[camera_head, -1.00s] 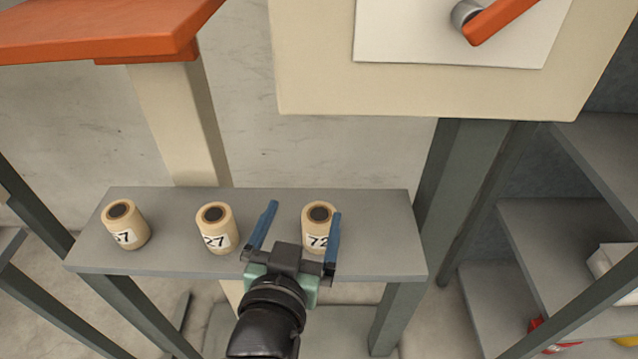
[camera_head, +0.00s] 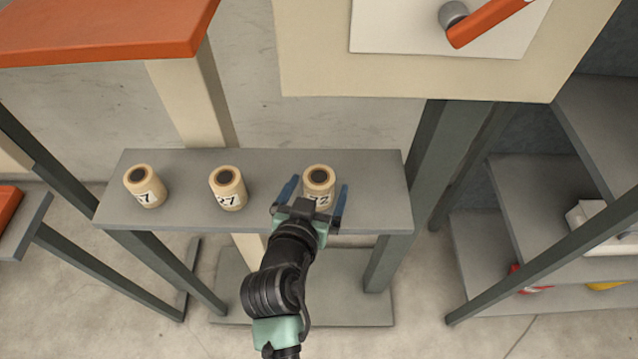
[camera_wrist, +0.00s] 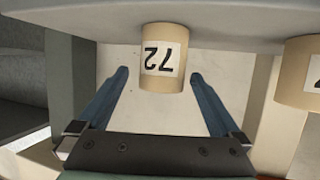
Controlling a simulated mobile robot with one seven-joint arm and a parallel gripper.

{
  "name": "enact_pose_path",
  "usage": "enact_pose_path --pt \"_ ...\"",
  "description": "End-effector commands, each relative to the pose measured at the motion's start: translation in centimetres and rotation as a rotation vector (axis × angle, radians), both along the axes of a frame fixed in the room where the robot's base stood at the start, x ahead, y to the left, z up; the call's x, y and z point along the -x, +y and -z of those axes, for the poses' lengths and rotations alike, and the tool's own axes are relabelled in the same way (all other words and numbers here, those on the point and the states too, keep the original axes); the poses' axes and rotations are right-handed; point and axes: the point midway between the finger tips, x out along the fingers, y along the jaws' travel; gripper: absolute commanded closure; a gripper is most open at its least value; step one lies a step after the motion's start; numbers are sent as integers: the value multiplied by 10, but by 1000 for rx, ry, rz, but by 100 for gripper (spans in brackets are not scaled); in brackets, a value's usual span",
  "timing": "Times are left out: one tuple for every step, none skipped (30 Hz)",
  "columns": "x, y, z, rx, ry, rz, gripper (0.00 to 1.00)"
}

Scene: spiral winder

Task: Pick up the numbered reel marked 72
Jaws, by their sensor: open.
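The reel marked 72 (camera_head: 319,180) is a cream cylinder with a dark core hole. It stands upright on the right part of the grey shelf (camera_head: 270,168). In the wrist view the reel 72 (camera_wrist: 163,57) shows its label upside down, ahead of and roughly between my fingertips. My gripper (camera_head: 316,188) has two blue fingers, open and empty. In the head view the fingers lie to either side of the reel; I cannot tell how far they reach around it. My gripper (camera_wrist: 159,78) partly hides nothing of the reel in the wrist view.
Reel 27 (camera_head: 228,188) stands in the middle of the shelf and another reel (camera_head: 145,187), its label partly readable as 7, at the left. An orange handle (camera_head: 485,22) and cream panel (camera_head: 420,82) are above. Grey shelving (camera_head: 560,210) stands at the right.

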Motion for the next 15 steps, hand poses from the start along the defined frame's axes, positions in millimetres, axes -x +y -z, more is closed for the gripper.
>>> enact_pose_path --pt "-2 -1 0 0 0 0 0" --pt "-3 -1 1 0 0 0 0" --pt "-5 -1 2 0 0 0 0" --pt "-7 -1 2 0 0 0 0" --pt "-9 -2 3 0 0 0 0" --pt "-14 -2 4 0 0 0 0" --pt "-17 -3 6 0 0 0 0" --pt "-20 -3 8 1 1 1 0" --pt "-25 -4 9 1 0 1 0" --pt "-29 -5 11 0 0 1 0" --pt "-32 -5 13 0 1 1 0" --pt "-36 -6 15 1 -1 1 0" --pt "-39 -7 16 0 0 1 0" --pt "-41 -8 18 0 0 1 0" --pt "-44 -8 19 0 -1 0 0"
